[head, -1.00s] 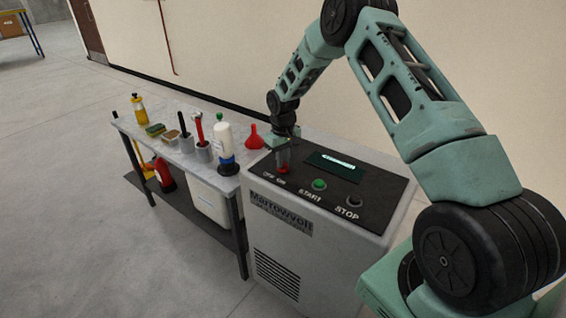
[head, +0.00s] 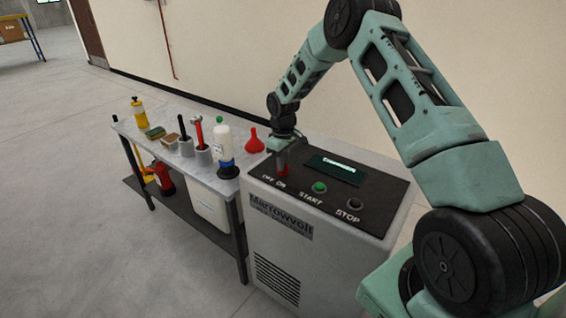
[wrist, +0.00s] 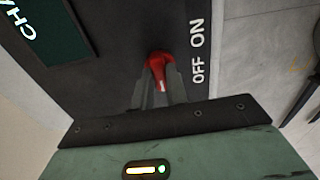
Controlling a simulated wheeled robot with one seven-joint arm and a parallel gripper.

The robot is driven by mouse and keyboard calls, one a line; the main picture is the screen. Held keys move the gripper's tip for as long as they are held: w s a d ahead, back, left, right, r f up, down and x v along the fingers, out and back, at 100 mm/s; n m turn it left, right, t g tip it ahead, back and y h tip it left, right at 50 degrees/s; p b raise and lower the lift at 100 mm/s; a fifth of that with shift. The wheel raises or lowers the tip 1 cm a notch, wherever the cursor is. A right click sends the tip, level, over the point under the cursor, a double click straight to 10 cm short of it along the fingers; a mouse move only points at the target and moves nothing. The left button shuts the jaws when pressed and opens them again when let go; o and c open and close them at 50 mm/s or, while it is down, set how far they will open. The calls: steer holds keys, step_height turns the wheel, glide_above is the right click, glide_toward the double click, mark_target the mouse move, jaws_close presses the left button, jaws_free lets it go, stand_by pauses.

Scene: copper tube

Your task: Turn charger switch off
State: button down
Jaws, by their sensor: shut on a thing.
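The charger (head: 325,228) is a grey cabinet with a dark sloping top panel. Its red switch (wrist: 160,68) sits beside the OFF and ON labels in the wrist view. My gripper (wrist: 160,88) is shut on the red switch, with one finger on each side of it. In the head view my gripper (head: 282,164) is at the panel's left end, and the switch is mostly hidden by it. A white mark on the red knob shows between the fingers. I cannot tell exactly which label it points to.
The panel also has a green START button (head: 319,187), a dark STOP button (head: 355,204) and a lit display (head: 335,168). A bench (head: 222,184) on the left holds bottles, a red funnel (head: 254,142) and tools. A wall stands behind.

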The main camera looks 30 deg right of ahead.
steer(key=c, duration=1.4)
jaws_free()
steer(key=shift+r, duration=0.15)
step_height(320, 180, up, 17)
steer(key=b, duration=0.3)
